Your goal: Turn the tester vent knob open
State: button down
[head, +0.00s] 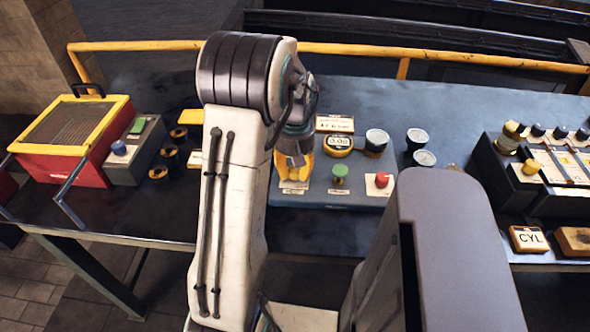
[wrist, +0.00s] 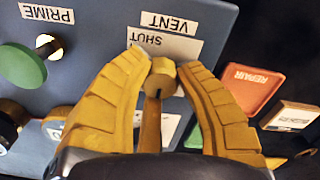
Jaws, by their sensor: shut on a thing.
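The vent knob (wrist: 162,82) is small and brass-yellow in the wrist view. It stands between my yellow fingertips, beside upside-down VENT (wrist: 168,22) and SHUT (wrist: 150,43) labels. My gripper (wrist: 163,72) is shut on the knob, one finger on each side. A dark mark shows on the knob's face. In the head view my gripper (head: 294,166) is at the panel's left part, and the knob is hidden behind the fingers.
A green knob (head: 340,171) and a red knob (head: 381,181) stand right of my gripper. A red and yellow case (head: 70,140) is at left. A rack of valves (head: 545,165) is at right. In the wrist view an orange REPAIR tile (wrist: 248,84) lies off the panel.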

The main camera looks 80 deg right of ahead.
jog(key=shift+f, duration=0.1)
dwell(0.3)
jog(key=c, duration=0.9)
grip_release()
jog(key=shift+o, duration=0.2)
notch_tip(320, 180, up, 12)
dwell(0.7)
